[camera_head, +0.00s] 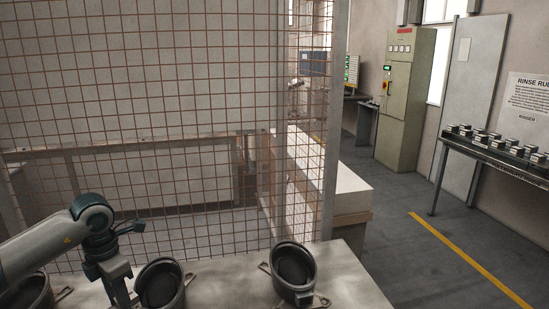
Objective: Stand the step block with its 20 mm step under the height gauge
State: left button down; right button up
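I see no step block and no height gauge that I can make out in the head view. My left arm comes in from the left, and its gripper (120,290) points down at the lower left, beside a dark round pot-like housing (160,295). The fingertips are not clear, so I cannot tell whether it is open or shut or holds anything. My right gripper is not in view.
A pale worktop (225,283) along the bottom bears more dark housings, one at right (293,290) and one at lower left. A wire mesh fence (180,90) stands behind it. At right are a rack of small metal parts (505,150), a green cabinet (402,90) and open floor.

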pick_arm(q)
jog(key=shift+s+d+f+m, duration=0.15)
jog(key=shift+d+m, duration=0.2)
jog(key=shift+m, duration=0.15)
jog(key=shift+s+d+f+m, duration=0.1)
jog(key=shift+s+d+m, duration=0.05)
jog(key=shift+d+m, duration=0.3)
jog(key=shift+s+d+f+m+b, duration=0.5)
jog(key=shift+s+d+m, duration=1.7)
jog(key=shift+m, duration=2.3)
jog(key=shift+s+d+f+m+b, duration=0.5)
jog(key=shift+s+d+m, duration=1.7)
jog(key=shift+m, duration=2.35)
jog(key=shift+s+d+f+m+b, duration=0.45)
jog(key=shift+s+d+m, duration=1.75)
jog(key=shift+m, duration=2.3)
jog(key=shift+w+d+f, duration=0.1)
jog(key=shift+w+d, duration=0.2)
jog(key=shift+w, duration=0.1)
jog(key=shift+w, duration=0.1)
